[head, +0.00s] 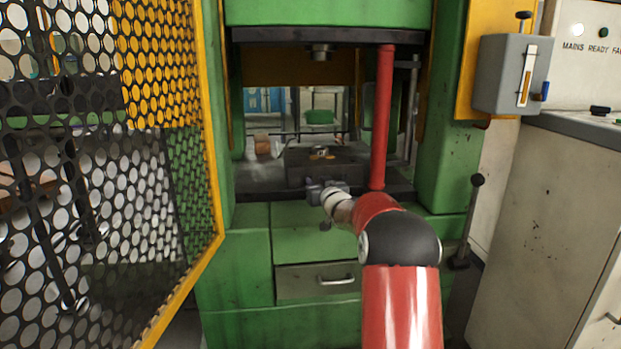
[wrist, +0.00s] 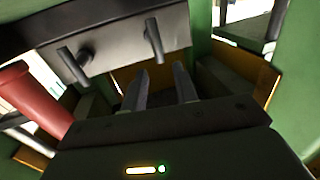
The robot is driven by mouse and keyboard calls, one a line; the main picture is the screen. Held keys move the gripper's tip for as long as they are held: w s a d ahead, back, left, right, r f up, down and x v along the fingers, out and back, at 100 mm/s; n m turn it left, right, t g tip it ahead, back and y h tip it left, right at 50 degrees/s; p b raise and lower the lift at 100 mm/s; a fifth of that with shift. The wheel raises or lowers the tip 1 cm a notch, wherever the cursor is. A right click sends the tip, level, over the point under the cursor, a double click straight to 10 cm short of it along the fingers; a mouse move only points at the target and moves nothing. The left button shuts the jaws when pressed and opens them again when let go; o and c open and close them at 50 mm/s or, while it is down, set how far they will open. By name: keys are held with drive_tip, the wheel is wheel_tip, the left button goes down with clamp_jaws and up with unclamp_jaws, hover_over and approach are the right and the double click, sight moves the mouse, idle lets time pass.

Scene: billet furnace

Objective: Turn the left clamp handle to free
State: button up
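My gripper (head: 322,190) is at the front of the green press, before its dark bed. In the wrist view its two fingers (wrist: 162,85) stand apart with nothing between them. Beyond the fingers is a grey block (wrist: 115,30) with two short dark pegs that look like clamp handles, one on the picture's left (wrist: 75,66) and one on its right (wrist: 153,42). The right peg is nearer the fingertips; I see no clear contact. I cannot tell which is the left clamp handle. In the head view, my gripper and arm hide part of the bed front.
A red post (head: 382,120) stands right of the opening. A dark block (head: 320,160) sits on the bed. A yellow-framed mesh guard (head: 213,150) is at left, and a black-knobbed lever (head: 476,182) and a grey switch box (head: 512,75) are at right.

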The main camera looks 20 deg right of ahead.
sight(311, 176)
drive_tip(key=shift+w+d+p, duration=0.2)
drive_tip(key=shift+w+p, duration=0.25)
drive_tip(key=shift+w, duration=2.55)
clamp_jaws()
